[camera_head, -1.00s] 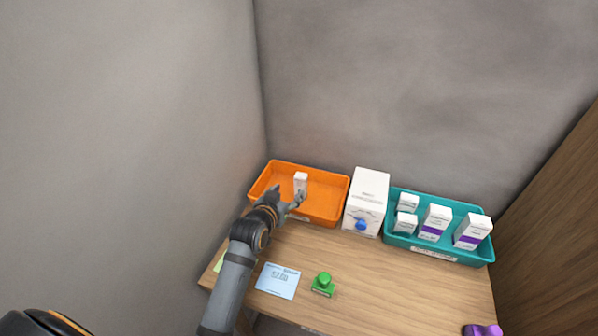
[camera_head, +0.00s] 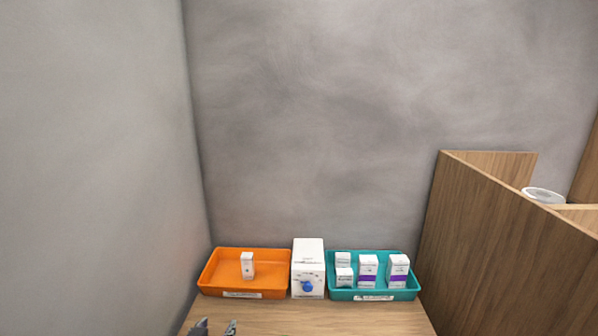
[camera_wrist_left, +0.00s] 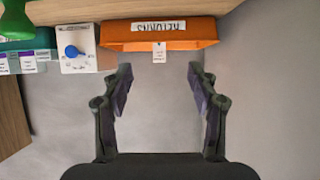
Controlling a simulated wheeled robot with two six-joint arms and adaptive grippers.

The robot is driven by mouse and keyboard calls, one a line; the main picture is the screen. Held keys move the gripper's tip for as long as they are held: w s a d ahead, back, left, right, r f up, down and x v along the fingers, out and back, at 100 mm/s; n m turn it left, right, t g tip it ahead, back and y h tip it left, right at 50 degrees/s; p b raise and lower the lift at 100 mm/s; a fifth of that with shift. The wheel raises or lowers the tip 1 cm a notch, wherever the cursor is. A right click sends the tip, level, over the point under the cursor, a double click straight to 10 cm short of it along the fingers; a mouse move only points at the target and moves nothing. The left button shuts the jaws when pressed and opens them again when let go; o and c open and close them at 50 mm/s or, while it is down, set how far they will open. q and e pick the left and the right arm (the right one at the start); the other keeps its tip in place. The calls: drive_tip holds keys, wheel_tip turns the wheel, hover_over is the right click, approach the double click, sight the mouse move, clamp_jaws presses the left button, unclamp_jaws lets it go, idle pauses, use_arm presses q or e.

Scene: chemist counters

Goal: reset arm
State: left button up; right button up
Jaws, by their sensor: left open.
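My left gripper (camera_head: 215,328) shows only its fingertips at the bottom edge of the head view, in front of the orange tray. In the left wrist view my left gripper (camera_wrist_left: 163,92) is open, with nothing between its fingers. The orange tray (camera_head: 217,285) stands at the left of the counter with one small white box (camera_head: 247,265) inside. In the upside-down wrist view the orange tray (camera_wrist_left: 130,38) and the white box (camera_wrist_left: 159,53) lie beyond the fingertips, apart from them. My right gripper is in neither view.
A white dispenser (camera_head: 308,255) with a blue knob stands beside the orange tray. Right of it, a teal tray (camera_head: 373,296) holds several white boxes. A wooden partition (camera_head: 490,250) rises at the right. Grey walls close the left and back. The counter (camera_head: 300,319) in front looks clear.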

use_arm(q)
drive_tip(key=s+f+g, duration=0.1)
drive_tip(key=s+f, duration=0.1)
drive_tip(key=s+a+f+g, duration=0.1)
drive_tip(key=s+f, duration=0.1)
drive_tip(key=shift+s+f+g, duration=0.15)
drive_tip(key=shift+g, duration=0.15)
drive_tip(key=s+a+f+g+y, duration=0.1)
drive_tip(key=s+f+g, duration=0.15)
drive_tip(key=s, duration=0.65)
drive_tip(key=s+a+f+g, duration=0.2)
drive_tip(key=s+g, duration=0.2)
drive_tip(key=s, duration=0.5)
drive_tip(key=s+a+f+g, duration=0.1)
drive_tip(key=s+f, duration=0.1)
drive_tip(key=f, duration=1.2)
drive_tip(key=s+a+f, duration=0.1)
drive_tip(key=f, duration=1.3)
drive_tip(key=s+a+f+g, duration=0.1)
drive_tip(key=s+f, duration=1.3)
drive_tip(key=s, duration=0.4)
drive_tip(key=shift+a+f, duration=0.15)
drive_tip(key=shift+f, duration=0.05)
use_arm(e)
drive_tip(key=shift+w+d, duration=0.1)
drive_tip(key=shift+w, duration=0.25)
